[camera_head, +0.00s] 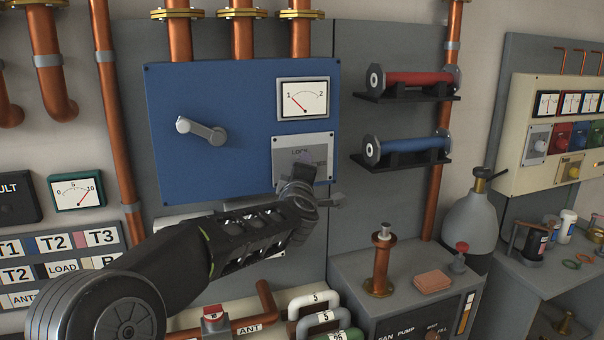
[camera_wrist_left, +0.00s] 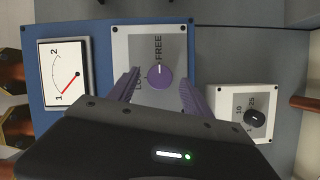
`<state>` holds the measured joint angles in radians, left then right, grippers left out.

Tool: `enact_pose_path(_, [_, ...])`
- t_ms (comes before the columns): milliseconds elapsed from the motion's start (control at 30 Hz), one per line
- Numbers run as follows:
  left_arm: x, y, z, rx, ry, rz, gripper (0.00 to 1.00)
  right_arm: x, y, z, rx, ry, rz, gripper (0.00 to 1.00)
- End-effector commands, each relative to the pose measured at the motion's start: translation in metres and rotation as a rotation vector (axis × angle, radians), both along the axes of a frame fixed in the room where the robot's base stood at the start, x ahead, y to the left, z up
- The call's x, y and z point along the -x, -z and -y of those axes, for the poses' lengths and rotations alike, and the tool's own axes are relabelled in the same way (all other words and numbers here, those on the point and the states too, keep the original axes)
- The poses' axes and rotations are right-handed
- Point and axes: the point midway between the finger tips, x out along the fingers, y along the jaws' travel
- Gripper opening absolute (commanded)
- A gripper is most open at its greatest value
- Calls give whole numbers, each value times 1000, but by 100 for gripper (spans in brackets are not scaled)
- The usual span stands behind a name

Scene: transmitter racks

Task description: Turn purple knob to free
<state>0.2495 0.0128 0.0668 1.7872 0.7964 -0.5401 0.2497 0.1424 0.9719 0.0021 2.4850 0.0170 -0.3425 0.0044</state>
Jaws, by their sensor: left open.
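The purple knob (camera_wrist_left: 157,78) sits on a pale plate (camera_wrist_left: 122,42) with the words LOCK and FREE. In the left wrist view, FREE is above the knob and LOCK is to its left. A small pale mark shows on the upper part of the knob's face. The plate is also in the head view (camera_head: 284,150), at the lower right of the blue panel. My left gripper (camera_wrist_left: 159,92) is open, with one finger on each side of the knob; contact cannot be told. In the head view my left gripper (camera_head: 303,178) largely hides the knob. My right gripper is not in view.
The blue panel (camera_head: 230,100) also carries a grey lever (camera_head: 203,131) and a meter (camera_head: 304,99). Red (camera_head: 415,80) and blue (camera_head: 412,147) cylinders stand out on the right. A small dark knob (camera_wrist_left: 255,119) is on a white plate beside my left gripper. Copper pipes run nearby.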

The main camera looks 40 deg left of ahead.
Motion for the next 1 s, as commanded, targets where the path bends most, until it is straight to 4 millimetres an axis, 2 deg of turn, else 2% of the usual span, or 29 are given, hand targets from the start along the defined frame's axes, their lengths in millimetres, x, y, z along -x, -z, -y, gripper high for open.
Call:
enact_pose_path(300, [42, -1, 28, -1, 2, 3, 58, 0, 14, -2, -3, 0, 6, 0])
enact_pose_path(433, [54, -2, 36, -1, 0, 2, 58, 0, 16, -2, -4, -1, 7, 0])
enact_pose_path(1000, [57, -2, 38, 0, 0, 0, 58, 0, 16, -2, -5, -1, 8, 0])
